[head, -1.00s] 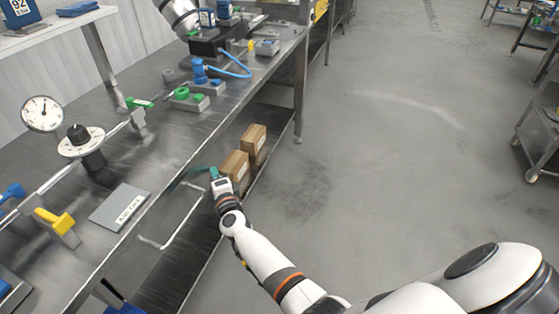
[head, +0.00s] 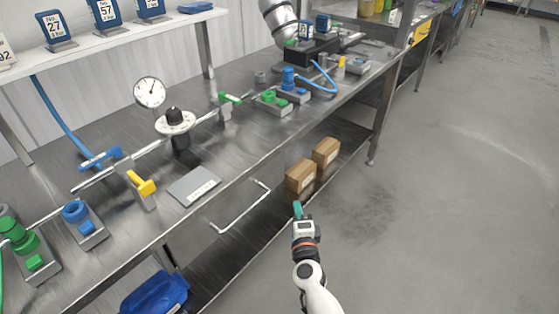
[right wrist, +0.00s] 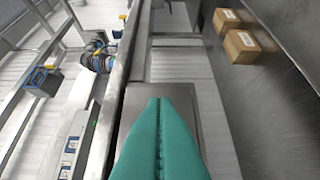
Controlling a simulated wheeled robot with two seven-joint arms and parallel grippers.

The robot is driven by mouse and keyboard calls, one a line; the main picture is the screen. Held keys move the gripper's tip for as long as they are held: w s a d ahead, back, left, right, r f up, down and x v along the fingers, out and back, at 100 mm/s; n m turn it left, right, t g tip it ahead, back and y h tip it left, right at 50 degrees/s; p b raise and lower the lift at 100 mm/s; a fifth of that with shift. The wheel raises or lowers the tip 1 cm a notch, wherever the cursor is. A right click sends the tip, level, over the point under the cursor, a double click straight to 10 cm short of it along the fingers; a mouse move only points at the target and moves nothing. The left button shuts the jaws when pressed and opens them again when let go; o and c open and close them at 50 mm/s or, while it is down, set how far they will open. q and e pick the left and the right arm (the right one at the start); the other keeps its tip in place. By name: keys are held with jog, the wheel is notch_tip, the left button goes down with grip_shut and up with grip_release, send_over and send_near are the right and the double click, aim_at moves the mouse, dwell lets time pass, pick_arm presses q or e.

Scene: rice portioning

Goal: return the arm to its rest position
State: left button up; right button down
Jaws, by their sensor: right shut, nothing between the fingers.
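My right arm comes up from the bottom of the head view. Its gripper (head: 298,208) has teal fingers and is shut with nothing in it. It is out in front of the steel bench (head: 120,254), beside the lower shelf, apart from the boxes. In the right wrist view the teal fingers (right wrist: 158,105) lie pressed together along their length. My left gripper does not show in the head view.
A metal bar handle (head: 243,212) sticks out from the bench front. The floor (head: 450,230) to the right is clear.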

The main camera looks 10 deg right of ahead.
jog(key=s+a+f+n+g+y+p, duration=0.15)
jog(key=s+f+n+g, duration=0.25)
jog(key=s+f+n, duration=0.65)
jog(key=s+a+f+n+g+y+p, duration=0.1)
jog(key=s+f+n+g+y+p, duration=0.2)
jog(key=s+f, duration=0.9)
jog(key=s+d+f+n+g, duration=0.2)
jog(key=s+f, duration=0.3)
jog(key=s, duration=0.4)
jog(key=s+d+f+n+g+h, duration=0.1)
jog(key=s+d+f+n+g, duration=0.2)
jog(key=s, duration=0.6)
jog(key=s+d+f+n+g+h+p, duration=0.1)
jog(key=s+d+f+n+g, duration=0.2)
jog(key=s+f, duration=0.4)
jog(key=shift+s+d+f+g, duration=0.35)
jog(key=shift+s+d+g, duration=0.25)
jog(key=shift+s+g, duration=0.3)
